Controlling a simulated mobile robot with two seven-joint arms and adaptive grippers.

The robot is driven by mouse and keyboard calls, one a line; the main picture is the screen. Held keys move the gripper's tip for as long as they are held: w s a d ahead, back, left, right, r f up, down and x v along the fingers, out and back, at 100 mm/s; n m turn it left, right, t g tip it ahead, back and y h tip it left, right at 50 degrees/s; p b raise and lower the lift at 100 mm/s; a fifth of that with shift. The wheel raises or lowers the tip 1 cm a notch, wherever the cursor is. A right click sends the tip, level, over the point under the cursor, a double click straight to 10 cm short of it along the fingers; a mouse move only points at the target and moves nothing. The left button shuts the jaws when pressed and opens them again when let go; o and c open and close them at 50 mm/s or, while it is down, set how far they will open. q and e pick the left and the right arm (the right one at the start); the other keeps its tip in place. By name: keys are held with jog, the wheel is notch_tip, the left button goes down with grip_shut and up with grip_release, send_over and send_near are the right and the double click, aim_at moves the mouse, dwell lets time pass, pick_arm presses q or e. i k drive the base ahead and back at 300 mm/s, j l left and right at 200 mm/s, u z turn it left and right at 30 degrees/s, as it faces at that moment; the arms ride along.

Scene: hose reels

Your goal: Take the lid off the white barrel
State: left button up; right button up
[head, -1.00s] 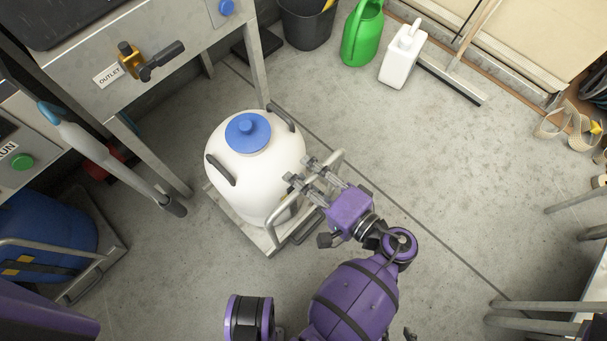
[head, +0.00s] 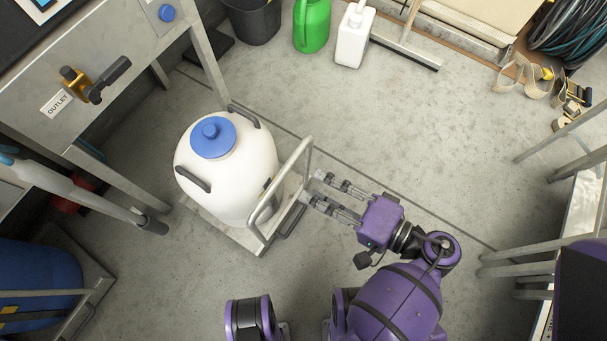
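The white barrel (head: 237,183) stands upright on a low trolley (head: 262,238) left of the middle, with dark handles on its sides. Its blue lid (head: 212,137), with a raised knob in the middle, sits on top. My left gripper (head: 312,186) is to the right of the barrel, just outside the trolley's push handle (head: 285,180). Its two fingers are apart, point left, and have nothing visible between them. It appears clear of the barrel and lid. My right gripper is out of view.
A metal bench with a brass outlet valve (head: 75,85) stands left, its leg close to the barrel. A grey-handled tool (head: 85,195) juts in below it. A green can (head: 312,25), white bottle (head: 354,36) and squeegee (head: 405,48) are behind. Floor right of the trolley is clear.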

aim_at(214, 138)
jog(key=k+j, duration=1.2)
jog(key=j, duration=0.2)
